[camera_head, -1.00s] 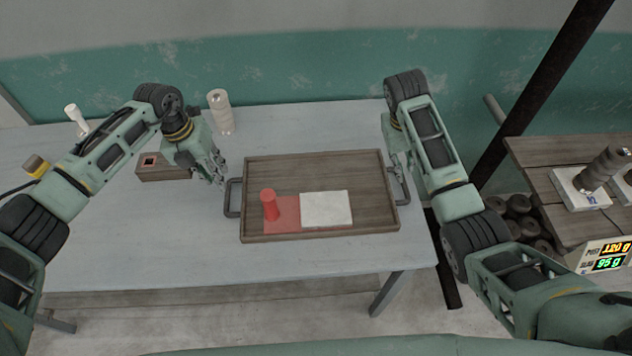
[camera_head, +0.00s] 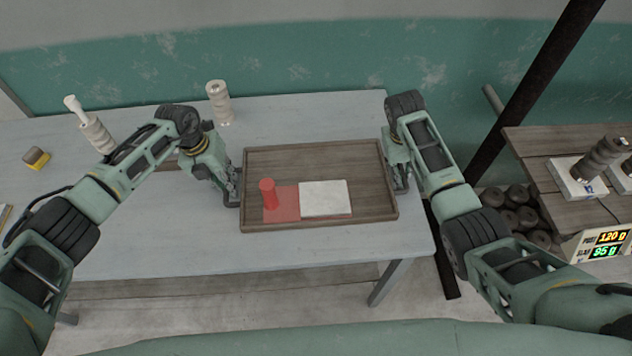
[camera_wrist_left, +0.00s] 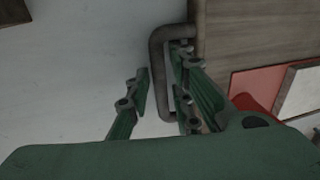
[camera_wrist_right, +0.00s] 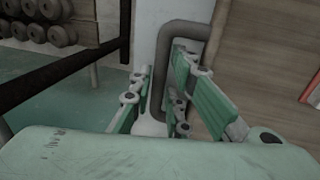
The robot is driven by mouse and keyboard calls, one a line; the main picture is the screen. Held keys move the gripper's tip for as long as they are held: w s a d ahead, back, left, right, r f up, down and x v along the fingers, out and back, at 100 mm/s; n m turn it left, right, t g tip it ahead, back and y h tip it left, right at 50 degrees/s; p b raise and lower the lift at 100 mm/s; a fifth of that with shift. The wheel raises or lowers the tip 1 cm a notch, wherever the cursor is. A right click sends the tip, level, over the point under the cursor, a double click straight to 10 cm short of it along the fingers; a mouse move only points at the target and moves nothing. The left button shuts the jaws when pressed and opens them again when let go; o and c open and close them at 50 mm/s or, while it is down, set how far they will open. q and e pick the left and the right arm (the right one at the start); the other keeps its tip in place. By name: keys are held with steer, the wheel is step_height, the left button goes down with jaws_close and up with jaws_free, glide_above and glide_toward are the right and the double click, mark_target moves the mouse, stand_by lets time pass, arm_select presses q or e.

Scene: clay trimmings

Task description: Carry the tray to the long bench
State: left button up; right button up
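The wooden tray (camera_head: 320,165) lies on the pale table, with a red cylinder (camera_head: 268,194), a red square (camera_head: 284,205) and a white slab (camera_head: 325,198) in it. My left gripper (camera_head: 232,194) is at the tray's left handle. In the left wrist view its fingers (camera_wrist_left: 160,100) are apart, with the dark handle bar (camera_wrist_left: 157,75) between them. My right gripper (camera_head: 401,176) is at the right handle. In the right wrist view its fingers (camera_wrist_right: 155,95) are apart, with the handle bar (camera_wrist_right: 160,80) between them. Neither gripper visibly pinches its bar.
The pale table (camera_head: 150,240) has a beige cylinder (camera_head: 220,103) behind the tray and another stacked cylinder (camera_head: 97,133) at left. A yellow-and-dark block (camera_head: 37,157) lies far left. A wooden bench (camera_head: 560,160) with a scale display (camera_head: 606,243) stands right, past a dark post (camera_head: 535,90).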

arm_select(q)
jaws_close()
arm_select(e)
jaws_close()
arm_select(q)
steer(key=shift+w+r, duration=0.1)
arm_select(e)
steer(key=shift+r, duration=0.1)
